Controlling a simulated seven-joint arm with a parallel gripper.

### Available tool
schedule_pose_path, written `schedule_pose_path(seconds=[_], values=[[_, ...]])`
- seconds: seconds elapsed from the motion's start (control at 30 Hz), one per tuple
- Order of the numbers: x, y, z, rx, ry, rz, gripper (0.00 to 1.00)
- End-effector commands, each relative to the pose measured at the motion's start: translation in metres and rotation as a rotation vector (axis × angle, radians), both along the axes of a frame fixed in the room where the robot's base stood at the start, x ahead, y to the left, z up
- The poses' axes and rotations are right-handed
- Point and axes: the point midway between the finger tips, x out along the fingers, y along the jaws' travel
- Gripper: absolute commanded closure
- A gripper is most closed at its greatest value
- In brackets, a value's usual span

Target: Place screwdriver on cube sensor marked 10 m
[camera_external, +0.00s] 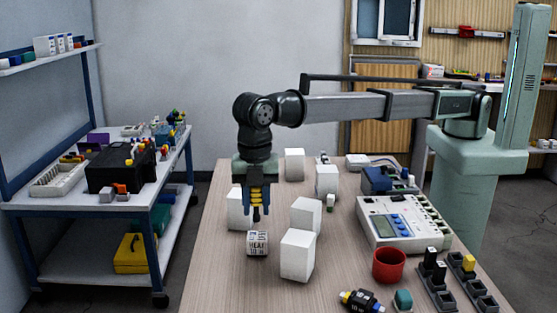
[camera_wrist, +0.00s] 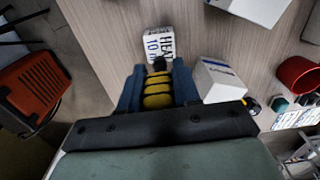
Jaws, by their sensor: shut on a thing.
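My gripper (camera_external: 257,206) points down over the left part of the wooden table. Its blue fingers are shut on the yellow and black screwdriver (camera_wrist: 157,93), which also shows between the fingers in the external view (camera_external: 258,194). The screwdriver's dark end points down. The small white cube sensor (camera_external: 257,244) stands on the table just below, with dark lettering reading HEAT and 10 on its face. In the wrist view the cube sensor (camera_wrist: 160,44) lies just beyond the screwdriver's dark end. In the external view a small gap shows between them.
Plain white boxes stand close by: one to the right (camera_external: 297,255), one behind that (camera_external: 305,214), one behind my gripper (camera_external: 238,210). A red cup (camera_external: 389,265) and a white device (camera_external: 404,230) are farther right. The table's left edge is near; bare table lies in front.

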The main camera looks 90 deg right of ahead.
Motion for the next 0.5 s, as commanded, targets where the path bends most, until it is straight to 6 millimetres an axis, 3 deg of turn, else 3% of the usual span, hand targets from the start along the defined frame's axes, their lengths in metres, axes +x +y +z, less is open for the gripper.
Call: schedule_pose_path(seconds=[0.3, 0.5], values=[[0.000, 0.000, -0.033, 0.000, 0.001, 0.000, 0.99], [0.000, 0.000, -0.036, 0.001, -0.001, 0.000, 0.99]])
